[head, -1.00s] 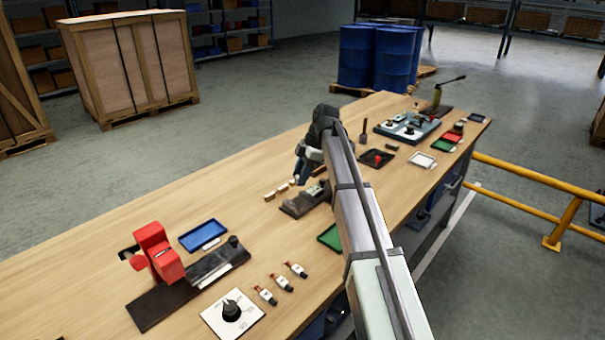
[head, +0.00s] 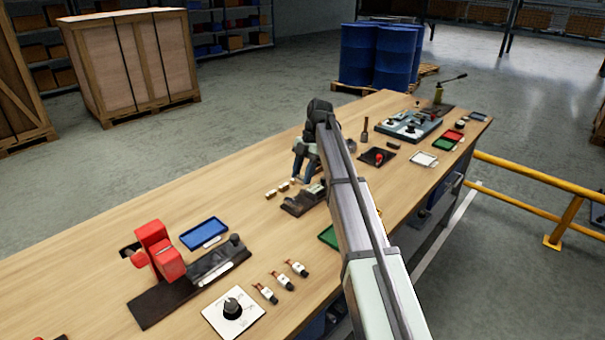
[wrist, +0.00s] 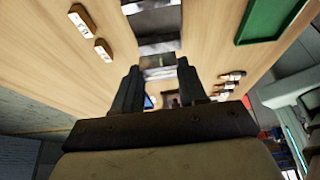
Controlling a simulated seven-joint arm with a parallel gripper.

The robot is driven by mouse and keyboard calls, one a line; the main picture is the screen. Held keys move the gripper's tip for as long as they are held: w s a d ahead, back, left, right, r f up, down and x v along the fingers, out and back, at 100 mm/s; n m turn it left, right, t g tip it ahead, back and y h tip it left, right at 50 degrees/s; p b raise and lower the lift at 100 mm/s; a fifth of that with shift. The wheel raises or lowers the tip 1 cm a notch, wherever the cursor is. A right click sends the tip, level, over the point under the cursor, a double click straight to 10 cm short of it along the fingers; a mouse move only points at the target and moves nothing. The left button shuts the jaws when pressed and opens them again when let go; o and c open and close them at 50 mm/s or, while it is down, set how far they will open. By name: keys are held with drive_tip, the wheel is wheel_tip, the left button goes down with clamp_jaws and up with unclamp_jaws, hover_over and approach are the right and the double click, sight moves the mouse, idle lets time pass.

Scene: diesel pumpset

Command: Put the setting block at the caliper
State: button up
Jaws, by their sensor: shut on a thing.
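My gripper (head: 302,178) points down over the bench, just behind the dark caliper stand (head: 303,201). In the wrist view its two dark fingers (wrist: 158,82) are shut on a small grey metallic block (wrist: 158,70), which I take as the setting block. A grey metal part (wrist: 153,20) lies just beyond the block in the wrist view, likely the caliper stand. I cannot tell whether the block touches it. In the head view the held block is too small to make out.
Several small tan blocks (head: 283,187) lie left of the stand; two labelled ones (wrist: 103,49) show in the wrist view. A green tray (head: 328,237) is near the front edge. A red device (head: 160,250) and blue tray (head: 203,234) stand left. Bare wood lies behind.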

sight(303, 201)
drive_tip(key=shift+f, duration=0.15)
drive_tip(key=shift+f, duration=3.5)
drive_tip(key=shift+f, duration=0.3)
drive_tip(key=o, duration=1.2)
drive_tip(key=shift+r, duration=0.1)
drive_tip(key=shift+r, duration=3.4)
